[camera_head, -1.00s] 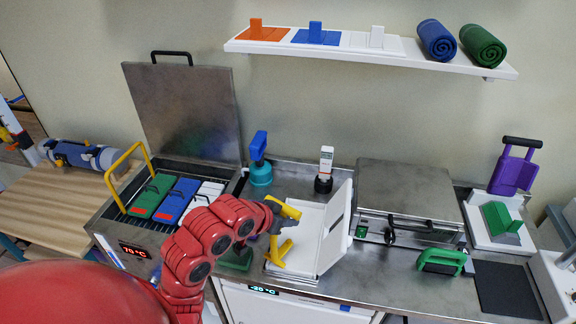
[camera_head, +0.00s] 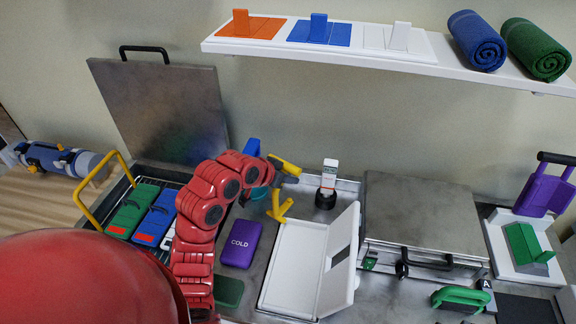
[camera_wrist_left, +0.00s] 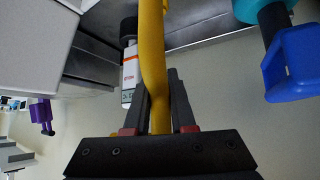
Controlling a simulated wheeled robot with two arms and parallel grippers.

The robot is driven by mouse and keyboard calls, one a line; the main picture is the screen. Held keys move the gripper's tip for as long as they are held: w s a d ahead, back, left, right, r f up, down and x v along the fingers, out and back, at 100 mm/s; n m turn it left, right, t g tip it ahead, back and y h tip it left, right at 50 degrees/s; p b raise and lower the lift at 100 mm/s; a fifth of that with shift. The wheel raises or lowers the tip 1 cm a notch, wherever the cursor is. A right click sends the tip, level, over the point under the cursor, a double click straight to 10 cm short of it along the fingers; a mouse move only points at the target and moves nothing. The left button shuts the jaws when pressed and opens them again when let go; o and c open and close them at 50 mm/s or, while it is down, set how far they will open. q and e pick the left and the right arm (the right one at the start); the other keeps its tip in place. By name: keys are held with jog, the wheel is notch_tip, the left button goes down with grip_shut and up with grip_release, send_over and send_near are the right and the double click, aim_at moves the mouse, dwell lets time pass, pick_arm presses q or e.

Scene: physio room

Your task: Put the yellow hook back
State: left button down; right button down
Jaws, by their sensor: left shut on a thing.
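The yellow hook (camera_head: 279,206) is held in my left gripper (camera_head: 272,172), above the back left corner of the open white box. In the left wrist view the yellow hook (camera_wrist_left: 153,60) runs as a bent rod between the two dark fingers (camera_wrist_left: 160,105), which are shut on it. Part of the hook is hidden behind the gripper in the head view. My right gripper is not in view.
An open white box (camera_head: 292,262) with raised lid and a purple COLD pack (camera_head: 240,243) lie on the counter. A white bottle (camera_head: 328,176) and a blue-handled teal tool (camera_wrist_left: 292,60) stand close by. A steel lidded unit (camera_head: 420,215) stands right.

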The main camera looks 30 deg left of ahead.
pick_arm(q)
jog(key=w+a+f+p, duration=0.4)
jog(key=w, duration=0.4)
jog(key=shift+w+a+f, duration=0.15)
jog(key=shift+f, duration=0.25)
jog(key=c, duration=0.8)
grip_release()
jog(key=shift+o, duration=0.2)
jog(key=shift+r+p, duration=0.1)
jog(key=shift+p, duration=0.2)
jog(key=b+v, duration=0.3)
jog(key=v, duration=0.9)
